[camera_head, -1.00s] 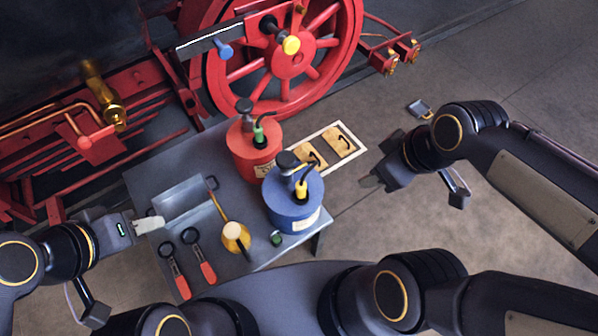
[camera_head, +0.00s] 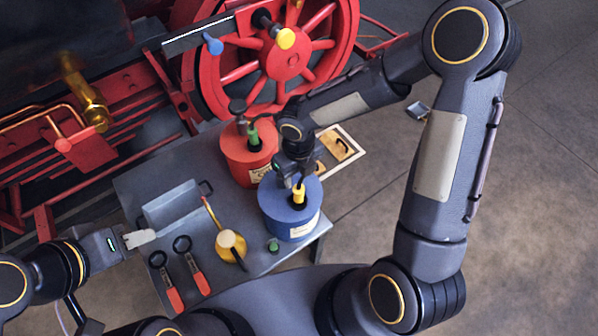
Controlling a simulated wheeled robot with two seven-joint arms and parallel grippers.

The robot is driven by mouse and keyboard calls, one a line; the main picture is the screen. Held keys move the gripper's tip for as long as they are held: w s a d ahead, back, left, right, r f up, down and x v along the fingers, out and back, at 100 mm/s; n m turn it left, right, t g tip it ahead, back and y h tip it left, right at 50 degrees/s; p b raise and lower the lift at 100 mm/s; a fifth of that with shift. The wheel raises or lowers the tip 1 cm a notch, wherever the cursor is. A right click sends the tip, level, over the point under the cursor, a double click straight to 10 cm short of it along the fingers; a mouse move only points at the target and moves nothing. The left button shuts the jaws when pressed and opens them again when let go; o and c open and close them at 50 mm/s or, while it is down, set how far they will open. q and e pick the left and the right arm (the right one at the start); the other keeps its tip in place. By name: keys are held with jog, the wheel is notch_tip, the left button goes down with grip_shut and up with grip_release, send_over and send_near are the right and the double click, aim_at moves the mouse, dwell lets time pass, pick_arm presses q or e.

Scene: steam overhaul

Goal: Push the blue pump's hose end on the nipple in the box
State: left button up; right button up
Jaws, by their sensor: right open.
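The blue pump (camera_head: 290,218) stands upright on the grey table's right side. A yellow piece (camera_head: 299,193), which looks like its hose end, stands up at its top; the hose itself is mostly hidden. My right gripper (camera_head: 293,175) is open over the pump's top, close to the yellow piece; its fingers are partly hidden by my wrist, and I cannot tell if they touch it. An open grey box (camera_head: 172,208) lies on the table's left part; I cannot make out a nipple in it. My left gripper (camera_head: 140,238) is at the table's left edge, its pale fingertips too small to read.
A red pump (camera_head: 240,162) stands behind the blue one. A yellow oil can (camera_head: 231,246), two red-handled tools (camera_head: 173,298) and a small green cap (camera_head: 273,245) lie in front. A pale-framed tray (camera_head: 345,142) lies to the right. A red wheel (camera_head: 250,65) rises behind the table.

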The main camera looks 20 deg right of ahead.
aim_at(299, 189)
notch_tip(299, 189, down, 7)
jog(key=b, duration=0.5)
jog(key=shift+f+b, duration=0.1)
jog(key=shift+b, duration=0.25)
jog(key=shift+f, duration=0.45)
jog(key=c, duration=1)
jog(key=shift+r, duration=0.15)
notch_tip(299, 189, up, 5)
jog(key=p, duration=0.5)
jog(key=shift+r, duration=0.2)
